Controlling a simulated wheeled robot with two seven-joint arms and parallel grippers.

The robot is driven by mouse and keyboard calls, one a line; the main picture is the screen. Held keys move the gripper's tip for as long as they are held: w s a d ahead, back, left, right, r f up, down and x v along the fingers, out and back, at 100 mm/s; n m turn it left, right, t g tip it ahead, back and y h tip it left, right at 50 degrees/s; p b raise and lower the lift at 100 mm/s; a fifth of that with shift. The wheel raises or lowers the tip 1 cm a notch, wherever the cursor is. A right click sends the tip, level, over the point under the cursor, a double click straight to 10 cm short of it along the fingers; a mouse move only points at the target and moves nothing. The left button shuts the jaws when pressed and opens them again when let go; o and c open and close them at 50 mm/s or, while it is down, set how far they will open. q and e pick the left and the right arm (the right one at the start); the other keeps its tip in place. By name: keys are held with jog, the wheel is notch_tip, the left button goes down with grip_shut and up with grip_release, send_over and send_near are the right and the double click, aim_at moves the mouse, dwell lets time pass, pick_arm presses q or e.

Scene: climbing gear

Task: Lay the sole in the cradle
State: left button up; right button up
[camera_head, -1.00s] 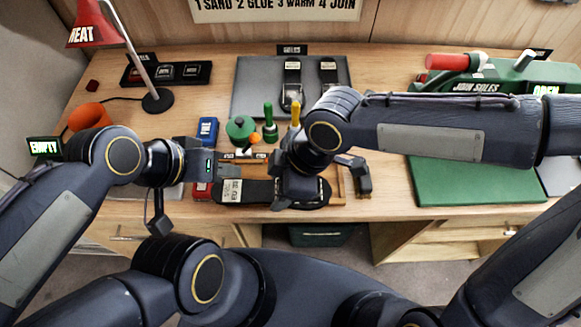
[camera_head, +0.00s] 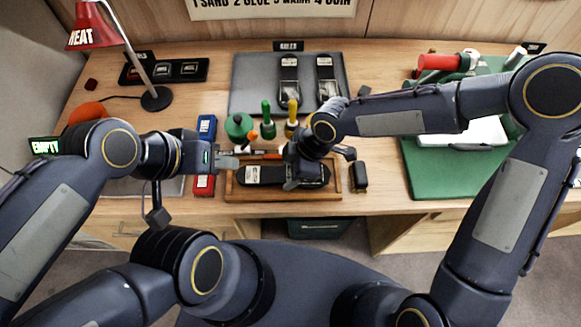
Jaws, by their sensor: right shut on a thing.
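The dark sole (camera_head: 265,175), with a pale label at its left end, lies lengthwise within the outline of a shallow wooden frame that looks like the cradle (camera_head: 285,196). My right gripper (camera_head: 301,178) is shut on the right half of the sole and hides part of it. Whether the sole touches the cradle floor cannot be told. My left gripper (camera_head: 232,160) is at the cradle's back left corner, beside the sole's left end. Its fingers are small and partly hidden, so their opening is unclear.
A red box (camera_head: 203,186) and a blue box (camera_head: 207,127) stand left of the cradle. A small black block (camera_head: 360,176) lies to its right. Green bottles and a yellow-handled tool (camera_head: 291,118) stand behind. A green mat (camera_head: 425,178) lies at right, beneath my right arm.

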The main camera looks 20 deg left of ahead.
jog(key=o, duration=0.8)
jog(key=shift+o, duration=0.2)
jog(key=shift+r, duration=0.25)
jog(key=b+v, duration=0.1)
jog(key=v, duration=1)
jog(key=shift+d+r, duration=0.25)
jog(key=shift+r, duration=0.05)
jog(key=shift+w, duration=0.1)
